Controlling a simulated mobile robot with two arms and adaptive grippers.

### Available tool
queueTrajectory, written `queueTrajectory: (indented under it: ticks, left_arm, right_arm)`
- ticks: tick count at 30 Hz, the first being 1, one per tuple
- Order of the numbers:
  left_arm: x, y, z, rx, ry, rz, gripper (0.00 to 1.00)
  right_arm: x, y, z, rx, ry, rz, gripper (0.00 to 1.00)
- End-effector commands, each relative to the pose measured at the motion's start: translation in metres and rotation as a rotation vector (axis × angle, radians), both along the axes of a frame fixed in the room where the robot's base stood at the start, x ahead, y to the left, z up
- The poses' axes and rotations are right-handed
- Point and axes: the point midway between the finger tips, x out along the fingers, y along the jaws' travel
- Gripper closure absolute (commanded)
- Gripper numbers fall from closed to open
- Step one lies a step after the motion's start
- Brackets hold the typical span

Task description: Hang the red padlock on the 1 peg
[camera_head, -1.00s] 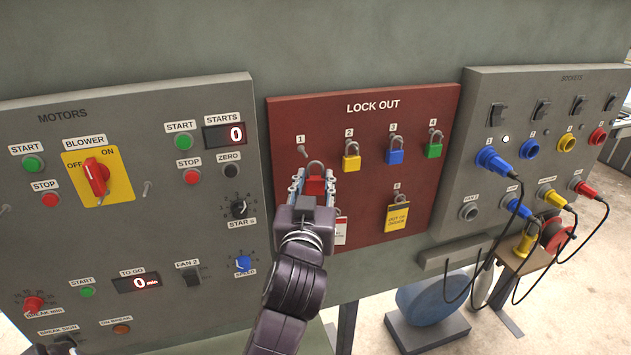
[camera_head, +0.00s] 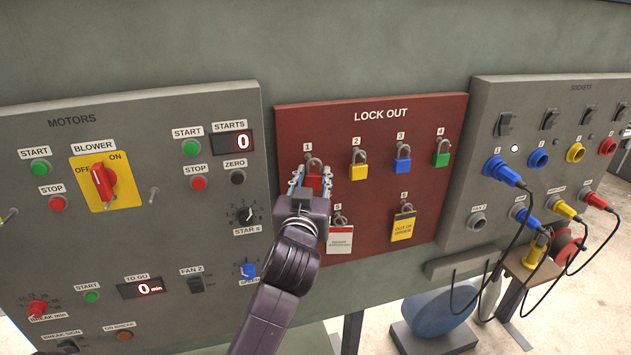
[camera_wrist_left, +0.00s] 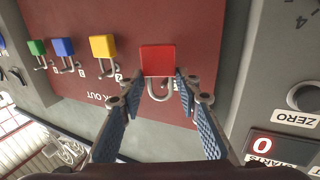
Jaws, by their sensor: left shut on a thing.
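The red padlock (camera_head: 314,181) is between the fingers of my left gripper (camera_head: 312,184), which is shut on it. The padlock is upright, with its grey shackle on top, just below the 1 label (camera_head: 308,147) on the red lock out board (camera_head: 371,140). The shackle overlaps the place of the 1 peg, so I cannot tell whether it is around the peg or in front of it. In the left wrist view, upside down, the red padlock (camera_wrist_left: 158,60) shows between the blue-padded fingers (camera_wrist_left: 158,88). My right gripper is not in view.
Yellow (camera_head: 358,171), blue (camera_head: 402,165) and green (camera_head: 441,158) padlocks hang to the right. A white tag (camera_head: 339,242) and a yellow tag (camera_head: 403,228) hang below. The motors panel (camera_head: 130,135) stands left, the sockets panel (camera_head: 560,110) right.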

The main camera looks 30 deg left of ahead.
Motion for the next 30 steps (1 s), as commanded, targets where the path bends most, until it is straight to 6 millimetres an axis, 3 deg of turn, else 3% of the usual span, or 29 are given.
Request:
queueTrajectory:
  ticks: [15, 30]
  left_arm:
    - [0.018, 0.021, -0.006, 0.0, -0.001, 0.0, 0.97]
    - [0.02, 0.024, -0.009, 0.0, -0.001, -0.001, 0.97]
  right_arm:
    - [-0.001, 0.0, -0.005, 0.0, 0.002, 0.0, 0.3]
    - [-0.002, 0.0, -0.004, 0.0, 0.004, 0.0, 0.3]
